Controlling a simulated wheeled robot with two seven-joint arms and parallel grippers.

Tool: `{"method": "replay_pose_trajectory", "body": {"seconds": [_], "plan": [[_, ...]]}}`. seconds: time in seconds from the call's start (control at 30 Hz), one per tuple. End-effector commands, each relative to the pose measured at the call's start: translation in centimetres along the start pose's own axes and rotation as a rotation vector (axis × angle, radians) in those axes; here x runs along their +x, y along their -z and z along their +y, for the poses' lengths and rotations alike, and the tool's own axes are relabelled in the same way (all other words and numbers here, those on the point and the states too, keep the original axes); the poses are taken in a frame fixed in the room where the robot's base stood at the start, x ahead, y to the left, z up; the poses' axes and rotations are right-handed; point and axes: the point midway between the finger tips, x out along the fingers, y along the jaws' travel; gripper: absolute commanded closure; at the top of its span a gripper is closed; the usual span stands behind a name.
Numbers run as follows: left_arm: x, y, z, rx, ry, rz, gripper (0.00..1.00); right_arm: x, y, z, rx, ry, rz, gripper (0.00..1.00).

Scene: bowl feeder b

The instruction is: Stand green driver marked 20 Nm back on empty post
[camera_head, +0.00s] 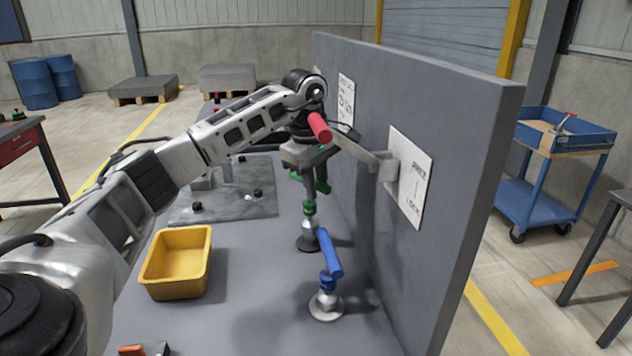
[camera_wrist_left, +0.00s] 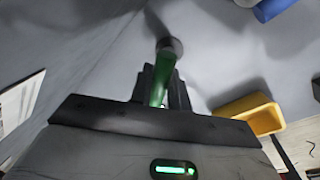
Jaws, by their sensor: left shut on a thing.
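The green driver (camera_head: 309,208) hangs down from my left gripper (camera_head: 308,172), which is shut on it beside the grey panel. In the left wrist view the green driver (camera_wrist_left: 160,88) stands between the fingers (camera_wrist_left: 162,88), with a round grey end beyond. Below it in the head view is a grey piece with a dark round base (camera_head: 307,243). I cannot tell whether the driver touches this base or is just above it. A blue driver (camera_head: 328,255) stands on a pale round base (camera_head: 326,307) nearer to me. No 20 Nm marking is readable. My right gripper is not in view.
The upright grey panel (camera_head: 455,150) stands close on the right, with a bracket (camera_head: 385,168) and a red handle (camera_head: 319,127) near my gripper. A yellow bin (camera_head: 177,290) is on the bench at left. A grey plate (camera_head: 235,207) with dark knobs lies behind it.

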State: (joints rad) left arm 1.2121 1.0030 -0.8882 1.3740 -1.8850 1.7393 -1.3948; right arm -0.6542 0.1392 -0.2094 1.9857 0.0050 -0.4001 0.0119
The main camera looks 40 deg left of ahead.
Motion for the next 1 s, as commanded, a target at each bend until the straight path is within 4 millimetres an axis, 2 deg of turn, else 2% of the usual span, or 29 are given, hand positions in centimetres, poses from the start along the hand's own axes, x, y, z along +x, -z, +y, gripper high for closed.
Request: {"method": "replay_pose_trajectory", "body": {"seconds": [1.0], "plan": [[0.39, -0.01, -0.04, 0.000, -0.003, 0.000, 1.00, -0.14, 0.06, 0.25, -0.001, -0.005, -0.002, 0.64]]}}
